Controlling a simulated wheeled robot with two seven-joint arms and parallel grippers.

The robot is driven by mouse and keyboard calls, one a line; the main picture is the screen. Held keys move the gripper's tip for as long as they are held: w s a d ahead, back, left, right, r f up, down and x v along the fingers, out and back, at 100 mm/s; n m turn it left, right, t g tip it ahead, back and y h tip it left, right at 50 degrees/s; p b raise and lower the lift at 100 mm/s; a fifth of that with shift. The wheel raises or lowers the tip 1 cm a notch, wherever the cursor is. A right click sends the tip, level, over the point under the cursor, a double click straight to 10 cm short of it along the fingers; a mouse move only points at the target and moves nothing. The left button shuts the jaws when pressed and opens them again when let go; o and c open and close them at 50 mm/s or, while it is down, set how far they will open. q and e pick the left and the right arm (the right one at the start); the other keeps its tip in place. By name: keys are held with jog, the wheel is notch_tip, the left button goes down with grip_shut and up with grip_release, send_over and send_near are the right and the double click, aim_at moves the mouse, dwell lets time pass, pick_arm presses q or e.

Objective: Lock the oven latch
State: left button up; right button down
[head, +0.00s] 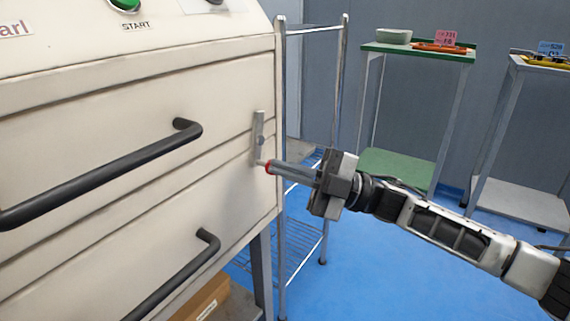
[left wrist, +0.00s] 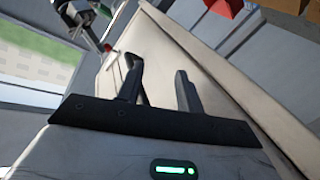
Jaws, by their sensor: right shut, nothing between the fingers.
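The oven latch (head: 258,135) is a small grey metal bar near the right edge of the cream oven front (head: 90,130). It stands about upright, with a short stub at its lower end. My right gripper (head: 269,167) comes in from the right, shut and empty. Its red fingertips are at the latch's lower end; I cannot tell whether they touch. It also shows small at the upper left of the left wrist view (left wrist: 106,46). My left gripper (left wrist: 158,88) shows only in the left wrist view, with its two dark fingers apart and nothing seen between them.
Two black bar handles, upper (head: 110,172) and lower (head: 180,275), stick out from the oven front. A wire rack (head: 300,250) stands just right of the oven. A green-topped stand (head: 420,52) and a grey stand (head: 535,66) are behind. Blue floor lies between.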

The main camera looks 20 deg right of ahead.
pick_arm(q)
jog(key=shift+a, duration=0.1)
pick_arm(e)
jog(key=shift+w+d+f, duration=0.1)
pick_arm(q)
jog(key=shift+s+f, duration=0.15)
jog(key=shift+f, duration=0.05)
dwell(0.5)
pick_arm(e)
notch_tip(320, 180, up, 3)
jog(key=s+a+p, duration=0.2)
jog(key=s+p, duration=0.1)
jog(key=p, duration=0.2)
pick_arm(q)
jog(key=shift+s+a+f+m+g+y, duration=0.35)
jog(key=shift+s+f+m+g+y, duration=0.25)
jog(key=shift+m, duration=0.3)
pick_arm(e)
jog(key=v, duration=1)
jog(key=shift+f, duration=0.45)
pick_arm(q)
jog(key=shift+w+r, duration=0.1)
pick_arm(e)
jog(key=shift+d, duration=0.1)
